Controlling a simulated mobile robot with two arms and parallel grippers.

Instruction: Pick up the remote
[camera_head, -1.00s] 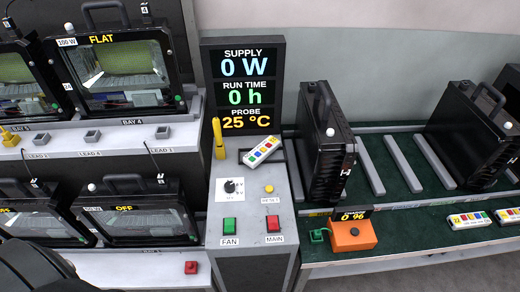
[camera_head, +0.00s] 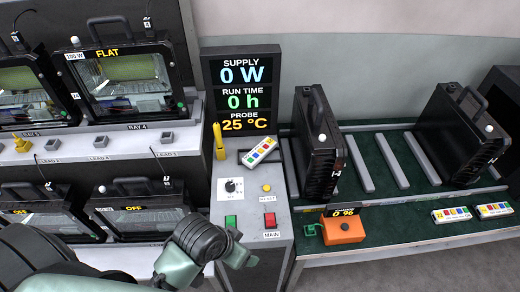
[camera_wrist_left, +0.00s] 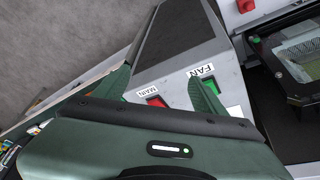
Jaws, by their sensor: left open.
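A white remote with coloured buttons (camera_head: 258,151) lies tilted on the upper part of the grey control console (camera_head: 282,222), below the supply display. Two similar remotes lie at the right bench's front, one on the left (camera_head: 452,214) and one at the far right (camera_head: 494,210). My left gripper (camera_head: 240,250) is over the console's lower front, near the FAN and MAIN buttons, short of the console's remote. The left wrist view shows its fingers apart and empty (camera_wrist_left: 162,88), with the red MAIN and green FAN buttons beyond. My right gripper is not in view.
A yellow upright tool (camera_head: 219,142) stands left of the console's remote. The black display (camera_head: 242,90) rises behind it. Floodlight racks fill the left. An orange box (camera_head: 343,230) and two black housings (camera_head: 318,150) (camera_head: 462,135) stand on the right bench.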

